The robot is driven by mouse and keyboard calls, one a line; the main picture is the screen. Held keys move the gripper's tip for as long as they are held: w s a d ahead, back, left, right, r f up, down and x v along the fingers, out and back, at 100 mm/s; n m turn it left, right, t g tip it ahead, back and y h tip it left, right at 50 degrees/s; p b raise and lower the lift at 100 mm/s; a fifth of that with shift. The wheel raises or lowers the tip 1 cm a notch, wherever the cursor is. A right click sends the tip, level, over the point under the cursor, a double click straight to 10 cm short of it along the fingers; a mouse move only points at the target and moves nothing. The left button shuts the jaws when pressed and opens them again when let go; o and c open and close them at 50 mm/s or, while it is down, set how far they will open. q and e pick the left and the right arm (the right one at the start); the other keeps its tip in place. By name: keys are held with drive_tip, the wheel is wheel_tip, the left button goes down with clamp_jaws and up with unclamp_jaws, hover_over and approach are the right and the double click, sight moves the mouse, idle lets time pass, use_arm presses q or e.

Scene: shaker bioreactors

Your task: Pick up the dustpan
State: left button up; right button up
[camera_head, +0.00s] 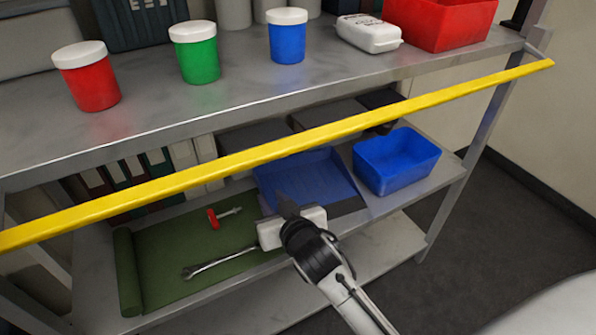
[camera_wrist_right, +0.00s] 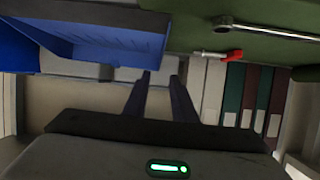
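The blue dustpan (camera_head: 318,178) lies on the middle shelf of the metal rack, left of a blue bin. It also shows in the right wrist view (camera_wrist_right: 105,35) at the upper left, with a ridged surface. My right gripper (camera_head: 288,205) is at the dustpan's near left side in the head view and hides part of it. In the right wrist view my right gripper's (camera_wrist_right: 160,75) two dark fingers are apart with nothing seen between them. Their tips are close to the dustpan's edge; contact cannot be told. My left gripper is not in view.
A blue bin (camera_head: 395,162) stands right of the dustpan. A green mat (camera_head: 165,262) with a wrench (camera_head: 225,265) and a red-handled tool (camera_head: 213,218) lies to the left. A yellow bar (camera_head: 300,142) crosses in front of the rack. Coloured jars stand on the top shelf.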

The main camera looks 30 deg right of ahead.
drive_tip(key=b+x, duration=0.1)
drive_tip(key=x, duration=0.2)
drive_tip(key=shift+w+f, duration=0.1)
drive_tip(key=shift+f, duration=0.2)
drive_tip(key=b+x, duration=0.1)
drive_tip(key=x, duration=0.2)
drive_tip(key=shift+w+f+b, duration=0.25)
drive_tip(key=shift+f+b, duration=0.1)
drive_tip(key=shift+w+f, duration=0.15)
drive_tip(key=shift+w, duration=0.35)
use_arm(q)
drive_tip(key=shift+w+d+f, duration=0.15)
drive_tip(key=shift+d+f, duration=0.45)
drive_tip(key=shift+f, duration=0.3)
use_arm(e)
clamp_jaws()
